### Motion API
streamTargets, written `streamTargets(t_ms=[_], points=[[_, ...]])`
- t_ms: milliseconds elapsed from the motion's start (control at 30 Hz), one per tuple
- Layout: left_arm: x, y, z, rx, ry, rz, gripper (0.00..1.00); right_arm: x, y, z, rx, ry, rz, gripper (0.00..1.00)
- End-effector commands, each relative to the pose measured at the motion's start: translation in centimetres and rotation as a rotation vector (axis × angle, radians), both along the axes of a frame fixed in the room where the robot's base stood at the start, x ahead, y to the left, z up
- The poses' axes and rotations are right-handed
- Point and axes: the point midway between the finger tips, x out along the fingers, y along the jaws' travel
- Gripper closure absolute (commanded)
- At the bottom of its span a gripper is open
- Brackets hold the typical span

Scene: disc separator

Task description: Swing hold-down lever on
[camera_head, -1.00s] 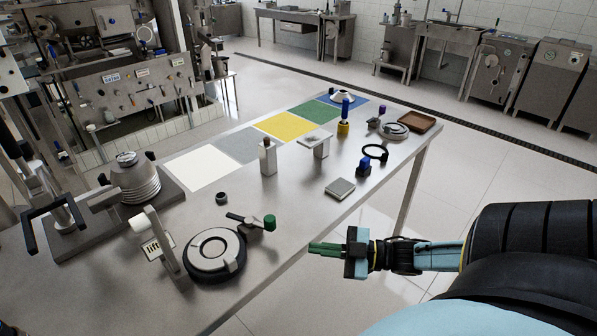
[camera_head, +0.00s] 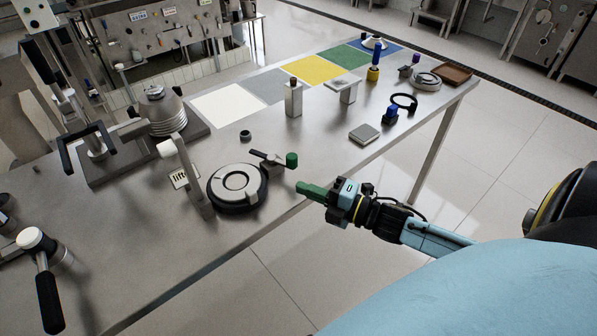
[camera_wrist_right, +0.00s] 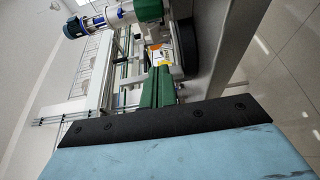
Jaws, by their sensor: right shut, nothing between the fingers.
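A short dark lever with a green knob (camera_head: 291,160) sits on a small post beside a round disc fixture (camera_head: 238,187) with a black ring base; I take this as the hold-down lever. My right gripper (camera_head: 303,188) has green fingers, shut and empty, a little to the right of and nearer than the green knob, apart from it. In the right wrist view the shut green fingers (camera_wrist_right: 157,88) point up the picture, and a green knob-like cylinder (camera_wrist_right: 148,10) shows at the top. My left gripper is not in view.
A black-handled lever with a white knob (camera_head: 30,238) is at the near left. A flat square block (camera_head: 364,133) and a black ring tool (camera_head: 404,102) lie farther right. The table's front edge is clear.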

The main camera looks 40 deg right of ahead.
Motion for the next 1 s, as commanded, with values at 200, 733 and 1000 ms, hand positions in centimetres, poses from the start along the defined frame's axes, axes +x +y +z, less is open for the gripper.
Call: streamTargets(t_ms=[200,733,1000], points=[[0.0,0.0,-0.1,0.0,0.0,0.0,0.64,3.5,1.8,0.1,0.001,-0.003,0.001,1.0],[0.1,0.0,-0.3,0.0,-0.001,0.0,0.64,5.8,-1.3,0.0,0.001,0.002,0.002,1.0],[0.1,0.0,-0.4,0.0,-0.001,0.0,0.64,5.8,-1.4,-0.1,0.0,0.001,0.007,1.0]])
